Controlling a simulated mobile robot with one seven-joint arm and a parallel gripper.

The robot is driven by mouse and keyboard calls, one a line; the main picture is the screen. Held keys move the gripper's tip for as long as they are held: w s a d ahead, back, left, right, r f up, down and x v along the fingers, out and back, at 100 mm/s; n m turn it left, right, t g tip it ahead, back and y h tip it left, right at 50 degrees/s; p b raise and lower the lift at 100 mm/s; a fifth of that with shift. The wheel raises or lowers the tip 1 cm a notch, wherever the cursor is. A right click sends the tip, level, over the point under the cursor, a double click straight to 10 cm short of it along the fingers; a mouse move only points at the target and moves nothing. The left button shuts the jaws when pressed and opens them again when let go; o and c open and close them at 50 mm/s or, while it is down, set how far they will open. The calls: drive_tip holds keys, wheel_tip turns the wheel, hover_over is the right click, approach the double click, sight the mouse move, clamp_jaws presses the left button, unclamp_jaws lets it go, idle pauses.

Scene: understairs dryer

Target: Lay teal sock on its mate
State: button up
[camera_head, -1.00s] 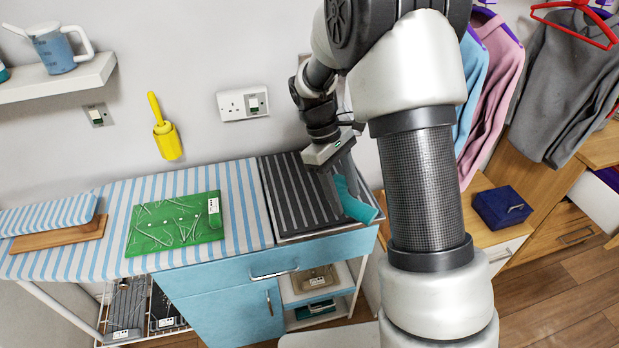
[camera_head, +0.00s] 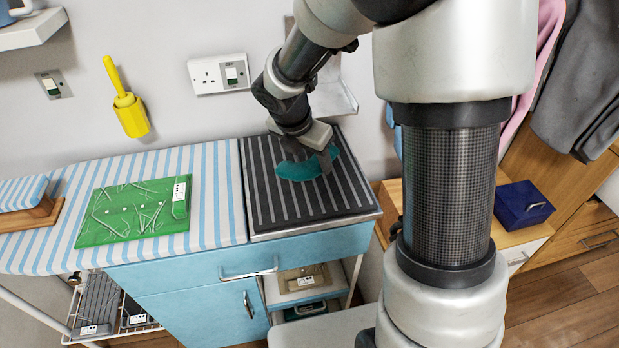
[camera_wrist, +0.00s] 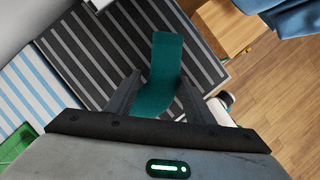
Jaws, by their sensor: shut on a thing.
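The teal sock (camera_head: 295,171) is in my gripper (camera_head: 325,163), over the dark striped panel (camera_head: 262,205) at the right end of the worktop. In the wrist view the sock (camera_wrist: 167,58) passes between my two fingers and sticks out beyond them, with the striped panel (camera_wrist: 95,50) behind it. Part of the sock is hidden by my gripper in the head view. I cannot tell whether the sock touches the panel. I cannot make out a second teal sock as its mate in either view.
A green board (camera_head: 130,212) with thin pale strands lies on the blue-striped cloth (camera_head: 215,200) left of the panel. A yellow holder (camera_head: 131,115) and a socket (camera_head: 218,73) are on the wall. A navy box (camera_head: 523,205) stands on the wooden unit at right.

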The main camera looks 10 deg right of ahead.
sight(312, 189)
drive_tip(key=shift+f+b, duration=1)
drive_tip(key=shift+f, duration=2.15)
drive_tip(key=shift+f, duration=0.2)
drive_tip(key=shift+c, duration=0.2)
drive_tip(key=o, duration=1.1)
drive_tip(key=shift+o, duration=0.2)
drive_tip(key=shift+r, duration=0.15)
